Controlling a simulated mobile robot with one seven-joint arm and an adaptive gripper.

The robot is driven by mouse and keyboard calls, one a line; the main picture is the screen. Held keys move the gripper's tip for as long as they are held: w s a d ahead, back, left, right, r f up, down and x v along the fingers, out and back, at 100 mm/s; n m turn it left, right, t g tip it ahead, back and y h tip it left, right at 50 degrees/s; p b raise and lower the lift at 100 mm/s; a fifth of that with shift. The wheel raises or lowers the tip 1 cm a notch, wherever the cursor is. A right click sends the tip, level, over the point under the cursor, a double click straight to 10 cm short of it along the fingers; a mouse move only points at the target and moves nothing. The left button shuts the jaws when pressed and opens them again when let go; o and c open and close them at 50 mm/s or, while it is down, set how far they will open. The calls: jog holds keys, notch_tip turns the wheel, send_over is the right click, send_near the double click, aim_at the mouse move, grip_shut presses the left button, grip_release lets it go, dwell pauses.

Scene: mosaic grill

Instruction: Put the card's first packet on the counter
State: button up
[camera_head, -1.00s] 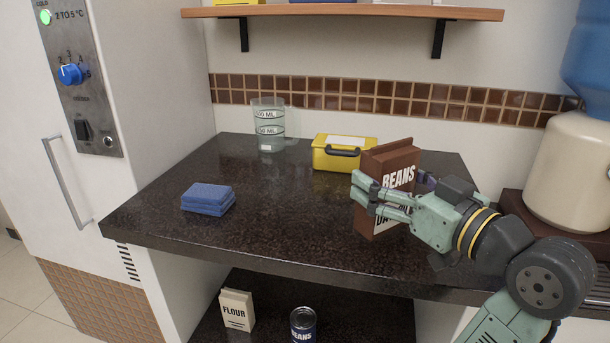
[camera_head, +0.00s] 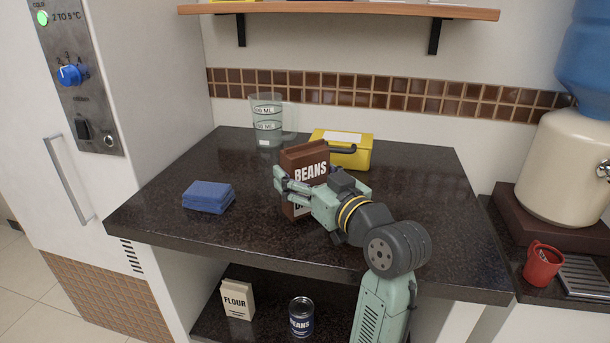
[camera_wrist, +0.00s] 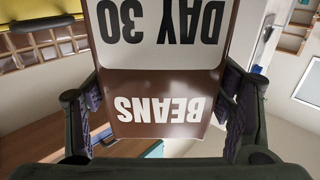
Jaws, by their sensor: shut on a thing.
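A brown packet (camera_head: 306,163) labelled BEANS stands upright over the dark counter (camera_head: 245,232), near its middle. My gripper (camera_head: 289,187) is shut around the packet, with a finger across its front in the head view. In the wrist view the packet (camera_wrist: 165,75) fills the space between my fingers, upside down, and reads BEANS and DAY 30. I cannot tell whether its base touches the counter. No card can be made out.
A blue sponge (camera_head: 208,197) lies to the left on the counter. A clear measuring jug (camera_head: 268,122) and a yellow case (camera_head: 346,153) stand at the back. A flour packet (camera_head: 238,300) and a beans can (camera_head: 301,316) are on the lower shelf.

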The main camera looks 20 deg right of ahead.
jog(key=shift+f, duration=0.6)
jog(key=shift+f, duration=0.25)
jog(key=o, duration=1.6)
jog(key=shift+o, duration=0.2)
jog(key=shift+r, duration=0.2)
jog(key=shift+s, duration=0.2)
jog(key=s+b, duration=0.1)
jog(key=s, duration=0.2)
jog(key=s+d, duration=0.1)
jog(key=s, duration=0.3)
jog(key=s+d+b, duration=0.1)
jog(key=s, duration=0.3)
jog(key=shift+s+d+b, duration=0.1)
jog(key=shift+s+b, duration=0.15)
jog(key=shift+b, duration=0.05)
